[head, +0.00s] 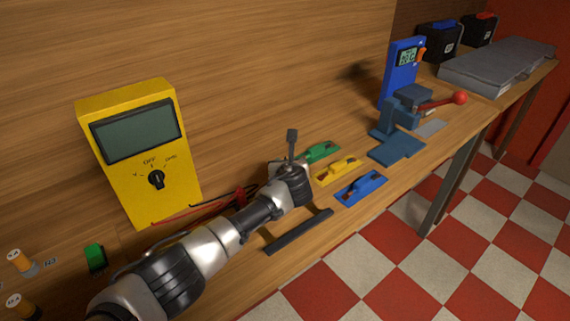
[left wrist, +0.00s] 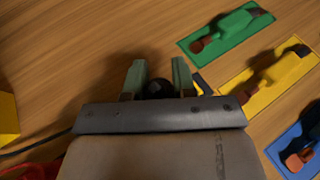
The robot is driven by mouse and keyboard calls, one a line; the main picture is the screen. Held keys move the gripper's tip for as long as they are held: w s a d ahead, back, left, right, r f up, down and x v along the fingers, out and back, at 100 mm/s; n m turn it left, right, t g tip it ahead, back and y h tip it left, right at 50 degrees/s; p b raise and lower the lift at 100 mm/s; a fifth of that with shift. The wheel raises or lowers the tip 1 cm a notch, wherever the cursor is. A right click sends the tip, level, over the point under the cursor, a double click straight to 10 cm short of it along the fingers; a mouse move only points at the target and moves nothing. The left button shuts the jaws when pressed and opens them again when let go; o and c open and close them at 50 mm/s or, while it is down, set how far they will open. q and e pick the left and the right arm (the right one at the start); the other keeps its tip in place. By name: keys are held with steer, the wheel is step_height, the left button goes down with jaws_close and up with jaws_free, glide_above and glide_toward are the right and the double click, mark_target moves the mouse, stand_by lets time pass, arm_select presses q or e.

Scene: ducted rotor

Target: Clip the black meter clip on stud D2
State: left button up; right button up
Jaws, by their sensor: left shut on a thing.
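My left gripper (head: 297,184) is low over the bench, beside the green paddle-like tool, its fingertips hidden in the head view. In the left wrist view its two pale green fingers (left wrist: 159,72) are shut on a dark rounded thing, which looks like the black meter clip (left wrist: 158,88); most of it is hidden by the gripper. The yellow meter (head: 139,150) stands at the left with a blank grey screen and a dial. Red and black leads run from it toward my gripper. No stud labelled D2 can be read. My right gripper is not in view.
Green (head: 319,152), yellow (head: 337,171) and blue (head: 361,188) tools lie right of my gripper. A dark bar (head: 299,231) lies near the bench edge. A blue press with a red-knobbed lever (head: 459,97) stands farther right. Orange posts (head: 22,262) and a green block (head: 95,258) are lower left.

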arm_select(q)
steer(key=shift+f+b, duration=0.55)
steer(key=shift+f, duration=0.55)
stand_by(0.4)
steer(key=o, duration=1)
steer(key=shift+r, duration=0.1)
steer(key=shift+s+r+p, duration=0.2)
steer(key=shift+s+p, duration=0.1)
steer(key=shift+s, duration=0.15)
steer(key=p+v, duration=0.1)
steer(key=v, duration=0.8)
steer(key=shift+s+r, duration=0.1)
steer(key=shift+s, duration=0.25)
